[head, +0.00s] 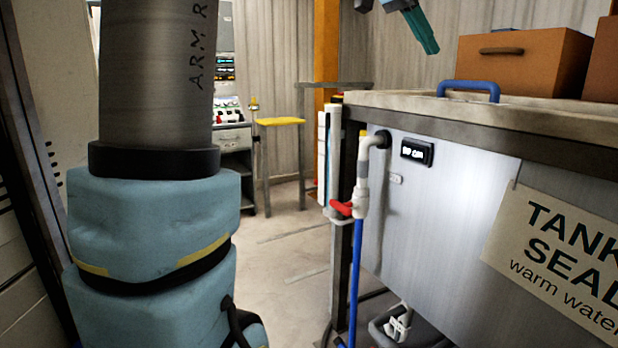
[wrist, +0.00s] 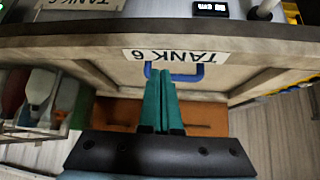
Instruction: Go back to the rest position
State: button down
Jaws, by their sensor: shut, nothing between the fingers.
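My gripper (head: 431,46) shows at the top of the head view, its teal fingers pointing down above the tank bench and left of a brown drawer box. In the wrist view, my gripper (wrist: 160,76) has its two teal fingers pressed together with nothing between them. Beyond the tips are a blue handle (wrist: 173,73) and an upside-down TANK 6 label (wrist: 176,56). The blue handle also shows on the tank top in the head view (head: 468,85). My fingers appear apart from the handle in the head view.
The tank bench (head: 440,160) fills the right side, with a brown box (head: 522,60) on top. A white pipe with a red valve (head: 342,208) and blue hose stands at its left corner. A yellow-topped stool (head: 280,122) stands farther back. Floor (head: 290,250) between is mostly clear.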

jog(key=a+f+n+y, duration=0.35)
jog(key=a+f, duration=0.55)
jog(key=f, duration=0.3)
jog(key=a+f+n+y, duration=0.2)
jog(key=a+f+n, duration=0.45)
jog(key=f, duration=0.65)
jog(key=s+a+f+n+g+y, duration=0.1)
jog(key=s+a+f+n+y, duration=0.15)
jog(key=s+a+f, duration=1.1)
notch_tip(320, 180, up, 15)
jog(key=w+p, duration=0.1)
jog(key=p, duration=1.4)
jog(key=shift+a+f+p, duration=0.15)
jog(key=shift+a+p, duration=0.05)
jog(key=shift+p, duration=0.1)
